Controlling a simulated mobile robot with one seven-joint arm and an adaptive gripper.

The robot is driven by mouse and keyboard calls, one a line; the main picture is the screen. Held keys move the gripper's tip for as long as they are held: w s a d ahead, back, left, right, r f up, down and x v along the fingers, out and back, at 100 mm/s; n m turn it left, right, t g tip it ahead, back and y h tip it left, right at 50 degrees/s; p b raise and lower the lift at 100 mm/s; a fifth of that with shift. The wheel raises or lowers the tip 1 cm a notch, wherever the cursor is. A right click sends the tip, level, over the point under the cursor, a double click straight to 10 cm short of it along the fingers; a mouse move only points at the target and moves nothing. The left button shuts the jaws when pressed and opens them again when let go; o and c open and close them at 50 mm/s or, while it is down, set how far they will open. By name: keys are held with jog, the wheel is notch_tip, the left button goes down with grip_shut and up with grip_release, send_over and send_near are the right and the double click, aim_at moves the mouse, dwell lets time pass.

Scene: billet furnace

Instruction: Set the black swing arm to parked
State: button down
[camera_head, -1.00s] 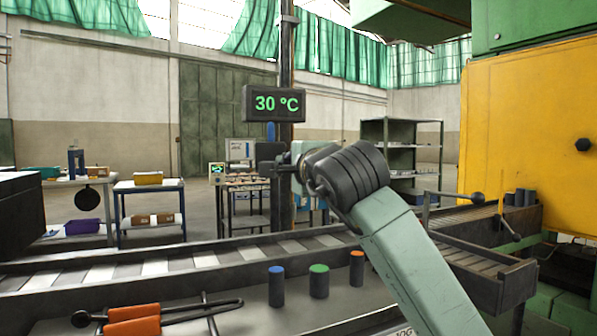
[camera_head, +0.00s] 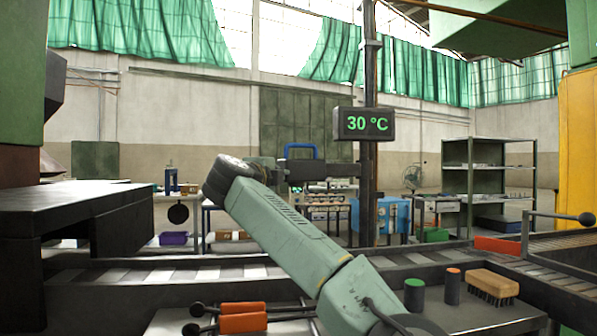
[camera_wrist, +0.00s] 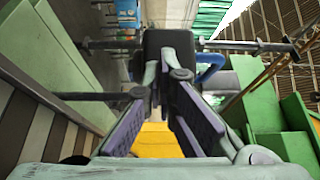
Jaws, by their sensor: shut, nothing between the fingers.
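A thin black arm with a ball knob (camera_head: 560,216) stands out from a post at the right of the head view, above the conveyor frame. It looks like the black swing arm, but I cannot be sure. My gripper (camera_head: 352,170) is held up left of the dark column, well left of that arm and apart from it. In the wrist view the gripper (camera_wrist: 166,72) is shut and empty. Dark bars with thickened ends (camera_wrist: 245,46) show beyond the fingertips there; I cannot tell what they belong to.
The roller conveyor (camera_head: 200,268) runs across the front. A temperature sign (camera_head: 364,123) reads 30 °C. A yellow machine (camera_head: 577,150) stands right.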

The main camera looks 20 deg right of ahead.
jog(key=w+m+g+h+p, duration=0.3)
jog(key=w+p, duration=0.4)
jog(key=w, duration=0.1)
jog(key=shift+g+p, duration=0.4)
jog(key=shift+f, duration=0.1)
